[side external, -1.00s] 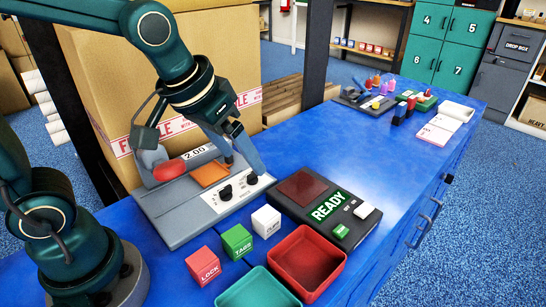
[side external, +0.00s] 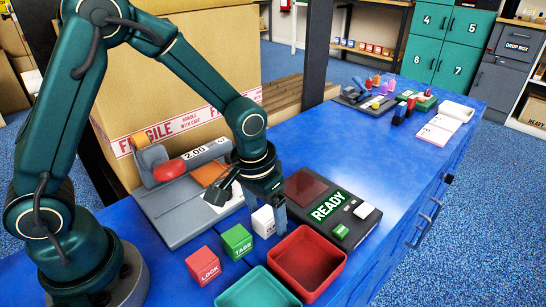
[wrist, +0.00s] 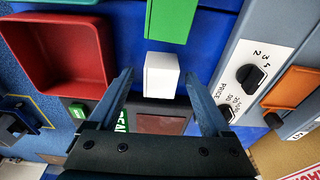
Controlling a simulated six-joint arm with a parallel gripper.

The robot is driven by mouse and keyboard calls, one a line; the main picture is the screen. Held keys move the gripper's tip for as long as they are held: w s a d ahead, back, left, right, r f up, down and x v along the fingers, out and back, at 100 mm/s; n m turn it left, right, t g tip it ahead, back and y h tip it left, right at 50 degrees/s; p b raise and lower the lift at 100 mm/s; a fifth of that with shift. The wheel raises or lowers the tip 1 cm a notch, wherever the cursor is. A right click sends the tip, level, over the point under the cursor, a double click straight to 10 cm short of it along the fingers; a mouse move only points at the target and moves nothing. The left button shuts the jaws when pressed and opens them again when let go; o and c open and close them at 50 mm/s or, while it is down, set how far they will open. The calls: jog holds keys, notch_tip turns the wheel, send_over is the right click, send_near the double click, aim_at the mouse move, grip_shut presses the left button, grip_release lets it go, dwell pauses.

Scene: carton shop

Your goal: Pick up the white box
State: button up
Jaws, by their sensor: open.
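The white box (side external: 264,222) stands on the blue bench, to the right of the green TABS box (side external: 237,241). My gripper (side external: 261,210) is over the white box and partly hides it. In the wrist view the white box (wrist: 161,75) shows ahead between the two open fingers (wrist: 166,82), with a gap on both sides. The jaws are open and hold nothing. I cannot tell how far the fingertips are above the bench.
A red tray (side external: 306,262) and a teal tray (side external: 257,289) sit in front. A red LOCK box (side external: 203,266) is at the left. The labeler machine (side external: 170,222) stands behind, and the black READY device (side external: 345,212) is to the right.

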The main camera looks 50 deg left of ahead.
jog(key=shift+f, duration=0.3)
grip_shut()
jog(key=shift+r, duration=0.1)
